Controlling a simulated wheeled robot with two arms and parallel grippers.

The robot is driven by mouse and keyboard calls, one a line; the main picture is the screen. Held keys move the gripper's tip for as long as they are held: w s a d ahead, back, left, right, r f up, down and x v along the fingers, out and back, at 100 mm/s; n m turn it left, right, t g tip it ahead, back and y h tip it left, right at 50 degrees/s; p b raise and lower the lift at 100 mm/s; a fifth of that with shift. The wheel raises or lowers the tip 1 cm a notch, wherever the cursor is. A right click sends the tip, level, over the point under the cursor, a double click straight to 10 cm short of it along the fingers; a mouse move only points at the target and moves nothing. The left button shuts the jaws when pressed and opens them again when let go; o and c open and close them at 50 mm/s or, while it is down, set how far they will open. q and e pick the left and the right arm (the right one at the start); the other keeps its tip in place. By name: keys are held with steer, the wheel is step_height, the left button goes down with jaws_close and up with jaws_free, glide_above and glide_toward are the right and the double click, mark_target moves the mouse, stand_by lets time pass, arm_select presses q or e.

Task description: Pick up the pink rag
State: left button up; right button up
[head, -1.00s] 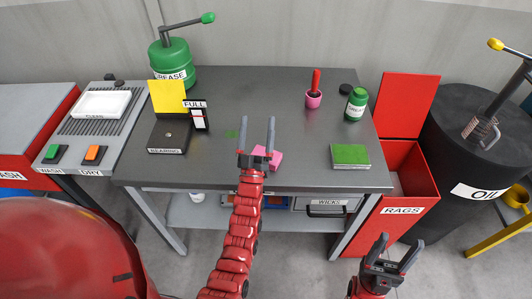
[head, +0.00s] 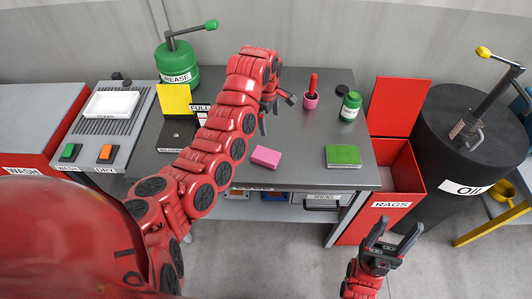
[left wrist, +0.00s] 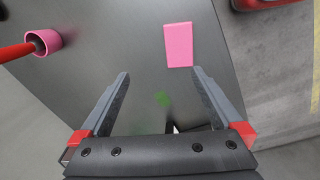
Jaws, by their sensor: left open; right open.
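The pink rag (head: 266,156) is a small flat rectangular block lying on the grey table (head: 300,170) near its front edge. It also shows in the left wrist view (left wrist: 178,44), beyond the fingertips and slightly right of the middle. My left gripper (head: 277,115) is over the table, behind and above the rag, pointing down. In the left wrist view the left gripper (left wrist: 160,80) is open with nothing between its fingers. My right gripper (head: 392,236) is open and empty, in front of the table at the lower right.
A pink pot (head: 310,101) with a red handle, a green jar (head: 350,106) and a green block (head: 343,155) stand on the table. The red RAGS bin (head: 385,195) stands open at the right, beside the black OIL drum (head: 470,140). A green grease pump (head: 177,64) stands at the back left.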

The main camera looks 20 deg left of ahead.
arm_select(q)
steer(key=s+r+g, duration=0.1)
steer(key=s+r, duration=0.1)
steer(key=s, duration=0.1)
steer(key=b, duration=0.5)
glide_above(266, 154)
steer(key=shift+n, duration=0.3)
steer(key=f, duration=1.2)
steer(key=shift+s+a+f, duration=0.15)
steer(key=shift+s+f, duration=0.1)
steer(key=shift+f, duration=0.15)
steer(key=f+p, duration=0.1)
steer(key=f, duration=0.1)
steer(key=f+p, duration=0.2)
steer(key=shift+d, duration=0.2)
steer(key=shift+w+f, duration=0.1)
steer(key=shift+f, duration=0.4)
steer(key=c, duration=1.3)
steer(key=shift+r, duration=0.15)
